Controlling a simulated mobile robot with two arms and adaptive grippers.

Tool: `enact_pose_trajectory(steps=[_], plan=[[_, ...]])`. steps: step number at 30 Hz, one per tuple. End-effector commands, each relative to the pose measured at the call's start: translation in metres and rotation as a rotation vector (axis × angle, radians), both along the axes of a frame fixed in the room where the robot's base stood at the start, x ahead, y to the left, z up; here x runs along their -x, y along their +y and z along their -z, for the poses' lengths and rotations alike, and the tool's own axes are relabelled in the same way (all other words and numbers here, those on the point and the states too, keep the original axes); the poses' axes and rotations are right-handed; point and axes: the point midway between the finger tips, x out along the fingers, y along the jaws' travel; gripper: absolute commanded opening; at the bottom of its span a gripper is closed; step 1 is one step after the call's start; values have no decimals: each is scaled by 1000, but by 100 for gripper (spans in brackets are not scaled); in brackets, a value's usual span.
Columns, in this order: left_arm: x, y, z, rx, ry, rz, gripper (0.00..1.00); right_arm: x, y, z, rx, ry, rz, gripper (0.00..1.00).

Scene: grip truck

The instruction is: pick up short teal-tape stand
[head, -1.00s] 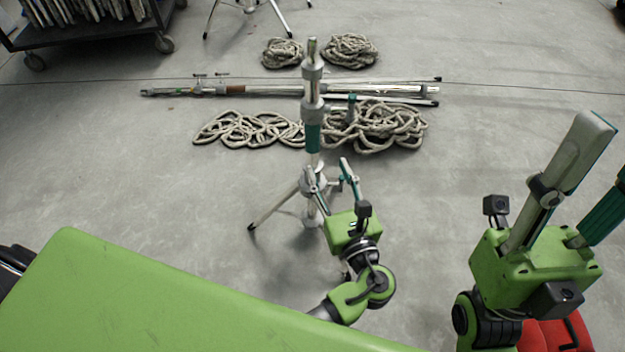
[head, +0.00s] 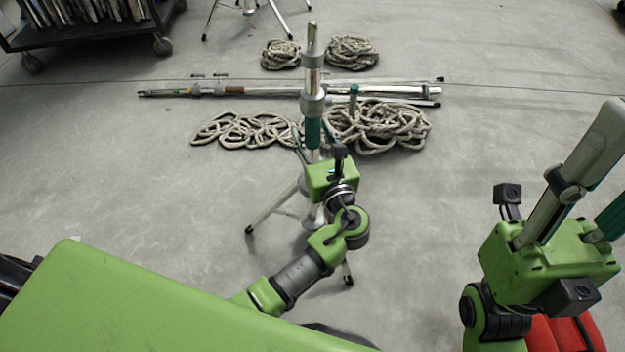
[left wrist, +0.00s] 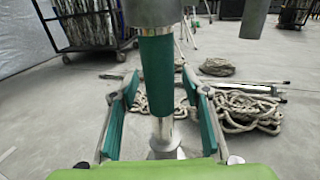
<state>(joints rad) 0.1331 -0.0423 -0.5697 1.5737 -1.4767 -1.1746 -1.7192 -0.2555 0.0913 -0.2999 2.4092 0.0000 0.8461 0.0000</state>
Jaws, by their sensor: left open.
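The short stand is a silver column on splayed legs with a teal tape band (head: 313,133). It stands upright on the floor in the middle of the head view. My left gripper (head: 318,148) is open at the column, just in front of it and near the tape's height. In the left wrist view its teal-padded fingers (left wrist: 160,82) flank the column and the tape band (left wrist: 156,75), with gaps on both sides. The gripper body hides part of the lower column in the head view. My right gripper (head: 607,165) is open and empty at the right, far from the stand.
Coiled ropes (head: 375,128) lie behind the stand, with two smaller coils (head: 351,52) farther back. Long poles (head: 250,90) lie across the floor between them. A dark cart (head: 95,28) is at the back left. The floor right of the stand is clear.

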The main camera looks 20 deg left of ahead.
Motion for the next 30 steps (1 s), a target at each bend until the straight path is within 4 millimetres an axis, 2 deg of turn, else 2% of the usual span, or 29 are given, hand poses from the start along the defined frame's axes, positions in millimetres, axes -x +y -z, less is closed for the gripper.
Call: enact_pose_trajectory(steps=[4, 6, 9, 12, 13, 22, 27, 30], plan=[[0, 0, 0, -1, 1, 0, 40, 0, 0, -1, 0, 1, 0, 40], [0, 0, 0, 0, 1, 0, 22, 0, 0, 0, 0, 1, 0, 40], [0, 0, 0, 0, 1, 0, 0, 0, 0, 0, 0, 1, 0, 40], [1, 0, 0, 0, 1, 0, 0, 0, 0, 0, 0, 1, 0, 40], [-1, -1, -8, -3, -14, 1, 0, 0, 0, -1, 0, 1, -1, 40], [-1, -1, -10, -3, -13, 1, 0, 1, 0, -4, -1, -2, -1, 40], [-1, -1, -20, -3, -13, 1, 0, 4, -1, -7, -6, 4, -1, 40], [-1, -1, -28, -3, -14, 0, 0, 3, -2, 1, -5, 43, -3, 40]])
